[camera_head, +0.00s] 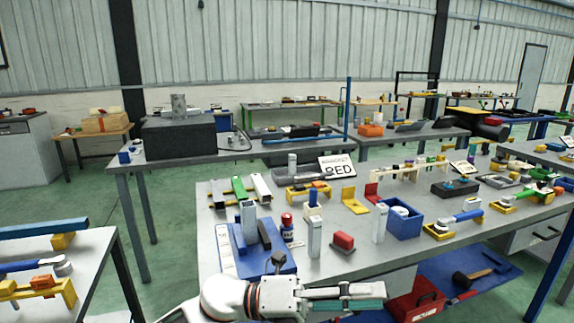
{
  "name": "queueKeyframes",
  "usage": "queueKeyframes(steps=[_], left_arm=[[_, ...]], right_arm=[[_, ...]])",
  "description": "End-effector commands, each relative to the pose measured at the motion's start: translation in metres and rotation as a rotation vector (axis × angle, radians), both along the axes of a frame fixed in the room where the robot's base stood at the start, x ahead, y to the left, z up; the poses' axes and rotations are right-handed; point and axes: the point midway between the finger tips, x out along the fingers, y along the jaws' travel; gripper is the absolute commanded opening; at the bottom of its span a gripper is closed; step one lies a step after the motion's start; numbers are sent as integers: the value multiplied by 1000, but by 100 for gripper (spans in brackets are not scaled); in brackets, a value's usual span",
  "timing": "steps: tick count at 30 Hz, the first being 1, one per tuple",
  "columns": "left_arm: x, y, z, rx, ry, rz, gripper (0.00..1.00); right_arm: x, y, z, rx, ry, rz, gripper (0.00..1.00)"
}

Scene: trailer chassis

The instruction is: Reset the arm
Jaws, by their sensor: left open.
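My left arm comes in at the bottom of the head view, its white wrist low in the picture. My left gripper (345,297) points right, in front of the near edge of the grey workbench (345,266). Its fingers, one pale and one green, lie nearly side by side, and I see nothing held between them. The gripper looks clear of the things on the bench. My right gripper is not in view.
The bench carries a blue fixture (262,262), a blue bin (403,222), a red block (343,241) and a yellow bracket (354,199). A red toolbox (416,304) stands below it. Another table (95,250) is at left. Green floor shows between them.

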Motion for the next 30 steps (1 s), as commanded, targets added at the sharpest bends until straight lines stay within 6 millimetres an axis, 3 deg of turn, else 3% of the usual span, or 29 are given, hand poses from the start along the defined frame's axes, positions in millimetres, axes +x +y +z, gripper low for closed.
queueKeyframes(steps=[5,8,11,17,23,27,30], left_arm=[[25,27,-11,-211,351,174,41],[43,52,-30,-310,551,280,41],[59,82,-61,-399,753,393,41],[68,154,-153,-548,1164,634,41],[34,227,-264,-657,1551,880,41],[-14,271,-335,-710,1786,1042,41],[-51,297,-374,-736,1924,1142,41]], right_arm=[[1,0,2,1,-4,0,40],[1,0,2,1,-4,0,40],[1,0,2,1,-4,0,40],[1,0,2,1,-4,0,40],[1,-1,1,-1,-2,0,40],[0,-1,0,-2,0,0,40],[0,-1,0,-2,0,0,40]])
